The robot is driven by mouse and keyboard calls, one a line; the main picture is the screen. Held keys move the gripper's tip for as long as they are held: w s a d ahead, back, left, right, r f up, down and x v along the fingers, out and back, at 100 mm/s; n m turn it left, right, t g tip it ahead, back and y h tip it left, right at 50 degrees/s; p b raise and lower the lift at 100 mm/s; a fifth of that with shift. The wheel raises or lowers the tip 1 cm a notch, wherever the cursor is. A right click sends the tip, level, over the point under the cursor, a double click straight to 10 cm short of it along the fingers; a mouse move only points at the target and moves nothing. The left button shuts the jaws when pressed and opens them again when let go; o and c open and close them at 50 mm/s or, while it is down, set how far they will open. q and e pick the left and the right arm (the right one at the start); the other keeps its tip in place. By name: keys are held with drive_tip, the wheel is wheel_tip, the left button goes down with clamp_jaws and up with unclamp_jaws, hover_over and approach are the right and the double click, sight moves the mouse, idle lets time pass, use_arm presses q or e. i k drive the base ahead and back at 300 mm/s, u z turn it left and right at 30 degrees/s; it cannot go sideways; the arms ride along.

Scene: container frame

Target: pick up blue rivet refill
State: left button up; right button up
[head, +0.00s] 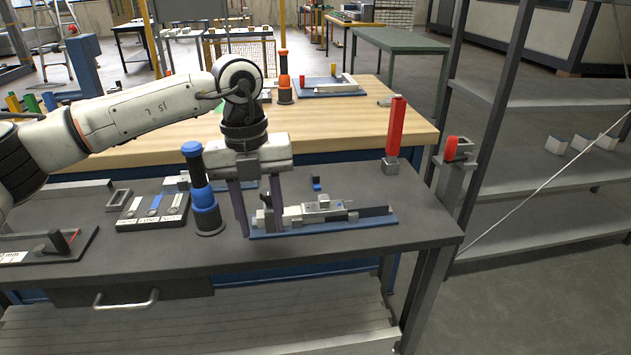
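A small blue piece (316,184) stands on the dark worktop just behind a blue tray (300,233). A blue-and-black upright cylinder (207,200) stands left of my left gripper. I cannot tell for sure which is the blue rivet refill. My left gripper (261,230) points down at the left end of the tray. Its two dark fingers are apart, with grey metal parts of the tray's fixture (322,208) showing between and beyond them. I cannot tell whether the fingers touch these parts. The small blue piece is to the right of the fingers, apart from them. My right gripper is not in view.
A tall red block (395,128) stands in a grey base at the right. An orange-and-black cylinder (284,82) stands on the wooden bench (350,125) behind. The worktop right of the tray is clear.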

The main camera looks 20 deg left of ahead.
sight(314, 177)
drive_tip(key=i, duration=1)
